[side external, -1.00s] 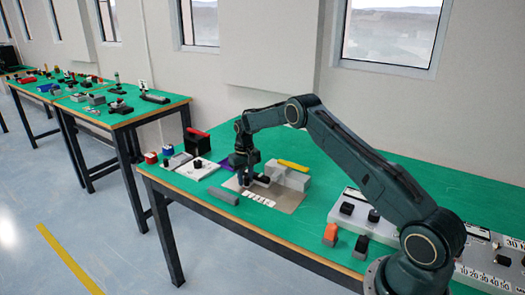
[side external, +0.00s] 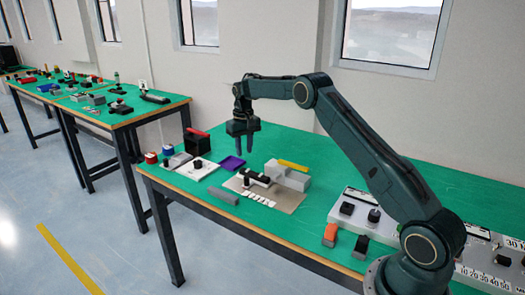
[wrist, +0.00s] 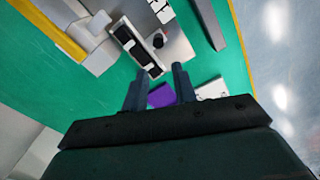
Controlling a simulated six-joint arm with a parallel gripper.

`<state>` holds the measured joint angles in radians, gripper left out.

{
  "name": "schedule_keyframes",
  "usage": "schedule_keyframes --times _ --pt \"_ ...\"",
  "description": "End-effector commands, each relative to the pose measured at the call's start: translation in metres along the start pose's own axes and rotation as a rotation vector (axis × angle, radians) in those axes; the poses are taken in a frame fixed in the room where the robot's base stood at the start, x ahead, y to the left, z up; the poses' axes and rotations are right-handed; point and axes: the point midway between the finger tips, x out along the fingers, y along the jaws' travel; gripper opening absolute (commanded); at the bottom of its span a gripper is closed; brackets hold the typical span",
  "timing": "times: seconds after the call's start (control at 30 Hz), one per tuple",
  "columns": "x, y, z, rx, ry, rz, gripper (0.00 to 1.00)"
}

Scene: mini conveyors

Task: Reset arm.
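My gripper (side external: 244,154) hangs above the green table, pointing down, with nothing between its two fingers. In the wrist view my gripper (wrist: 160,69) shows its two fingertips apart. Below and to its right in the side view is a mini conveyor (side external: 257,178) with a dark belt, on a grey-brown plate (side external: 283,204). The conveyor (wrist: 133,45) also shows in the wrist view, beyond the fingertips. A purple tray (side external: 232,164) lies on the table just under my gripper; it shows partly between the fingers in the wrist view (wrist: 161,96).
A grey block (side external: 290,180) and a yellow bar (side external: 293,165) stand beside the conveyor. A black box (side external: 196,146) with a red top and a white knob panel (side external: 197,168) are at left. A grey bar (side external: 223,196) lies near the front edge. Control panels (side external: 372,212) are at right.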

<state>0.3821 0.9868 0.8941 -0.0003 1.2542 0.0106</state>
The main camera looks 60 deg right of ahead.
Motion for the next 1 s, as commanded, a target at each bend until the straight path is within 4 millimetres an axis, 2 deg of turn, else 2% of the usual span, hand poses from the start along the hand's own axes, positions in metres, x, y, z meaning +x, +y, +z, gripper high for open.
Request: schedule_keyframes --times 0.2,0.67,0.87,1.0 --pt "-0.012 0.0 0.0 0.0 0.0 0.0 0.28" --pt "-0.017 -0.002 0.001 -0.002 0.004 0.0 0.28" --pt "-0.039 -0.011 0.01 -0.018 0.021 -0.001 0.28" --pt "-0.066 -0.021 0.023 -0.036 0.047 -0.002 0.28"
